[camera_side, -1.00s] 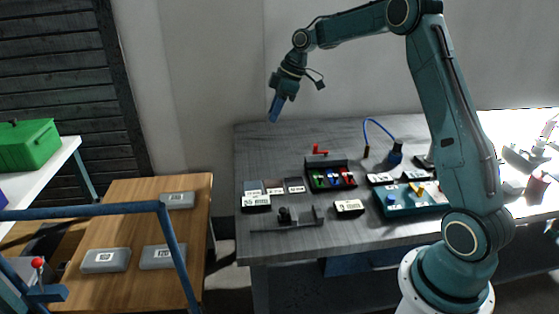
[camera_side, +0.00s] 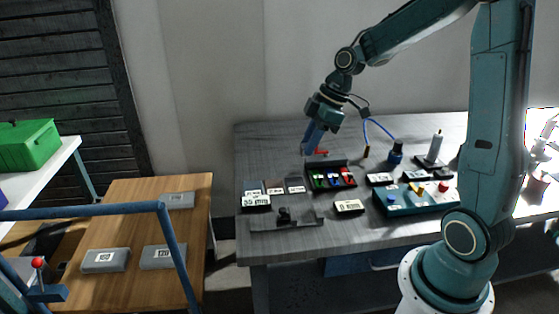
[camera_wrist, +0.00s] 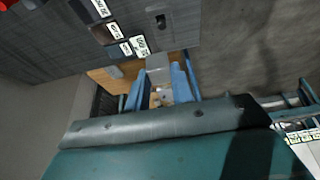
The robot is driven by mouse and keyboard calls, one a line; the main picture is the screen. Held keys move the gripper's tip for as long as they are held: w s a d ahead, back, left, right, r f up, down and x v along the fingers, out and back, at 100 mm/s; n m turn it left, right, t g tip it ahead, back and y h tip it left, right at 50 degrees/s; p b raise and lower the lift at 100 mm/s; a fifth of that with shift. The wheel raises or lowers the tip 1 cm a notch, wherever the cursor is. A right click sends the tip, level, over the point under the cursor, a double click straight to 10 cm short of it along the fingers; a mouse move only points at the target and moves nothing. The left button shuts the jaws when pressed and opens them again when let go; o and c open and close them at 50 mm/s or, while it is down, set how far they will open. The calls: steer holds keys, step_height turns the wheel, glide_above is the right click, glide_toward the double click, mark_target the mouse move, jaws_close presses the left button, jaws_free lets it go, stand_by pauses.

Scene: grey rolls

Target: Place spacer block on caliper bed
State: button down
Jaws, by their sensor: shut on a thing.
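My gripper (camera_side: 308,147) hangs over the back part of the grey workbench, tilted, with blue fingers. In the wrist view the fingers (camera_wrist: 161,84) are shut on a light grey block, the spacer block (camera_wrist: 158,63), which juts out past the tips. In the side view the block is too small to make out clearly. The caliper bed appears to be the dark flat bar with upright jaws (camera_side: 299,221) near the bench's front edge. My gripper is above and behind it, apart from it.
An open black tray (camera_side: 345,182) with coloured pieces lies between. Labelled small blocks (camera_side: 256,200) are left of it, and another (camera_side: 349,206) is right of the bar.

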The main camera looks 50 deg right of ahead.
steer(key=shift+s+a+f, duration=0.1)
steer(key=shift+s+a, duration=0.05)
steer(key=shift+s, duration=0.3)
step_height(320, 180, down, 16)
steer(key=shift+f, duration=0.1)
stand_by(0.5)
steer(key=shift+f, duration=1.9)
steer(key=shift+f, duration=0.1)
steer(key=c, duration=1.2)
jaws_free()
steer(key=v, duration=1.2)
